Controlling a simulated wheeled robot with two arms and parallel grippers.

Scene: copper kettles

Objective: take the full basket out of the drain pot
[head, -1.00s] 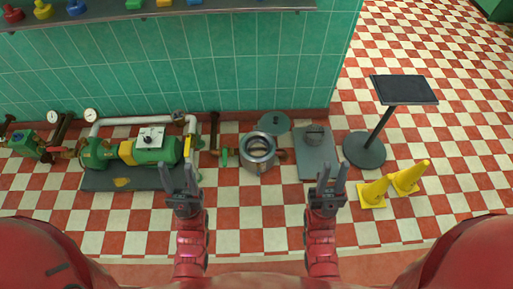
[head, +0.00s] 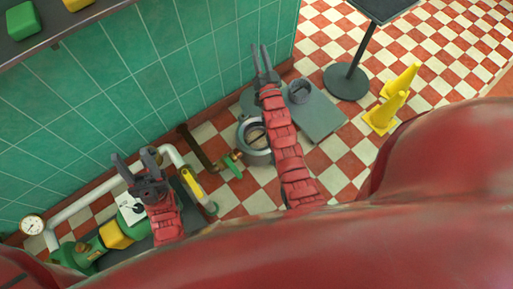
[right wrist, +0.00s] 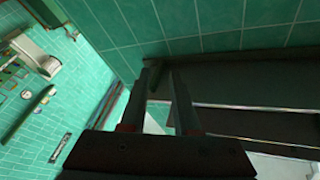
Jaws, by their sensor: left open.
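The drain pot (head: 243,146), a grey metal pot with a wide rim, stands on the tiled floor near the green wall in the head view. My right arm crosses in front of its right side. A basket inside is only partly visible, and I cannot make out what it holds. My right gripper (head: 260,46) is beyond the pot, high near the wall, open and empty. In the right wrist view, its two fingers (right wrist: 161,75) stand apart with nothing between them. My left gripper (head: 135,156) is open and empty above the green pump, left of the pot.
A green pump with a yellow coupling (head: 115,234) and pipes lie left. A grey plate (head: 318,120) bearing a dark cylinder (head: 299,91) is right of the pot. Further right are a black stand (head: 347,80) and yellow cones (head: 384,115). A shelf (head: 70,35) is at upper left.

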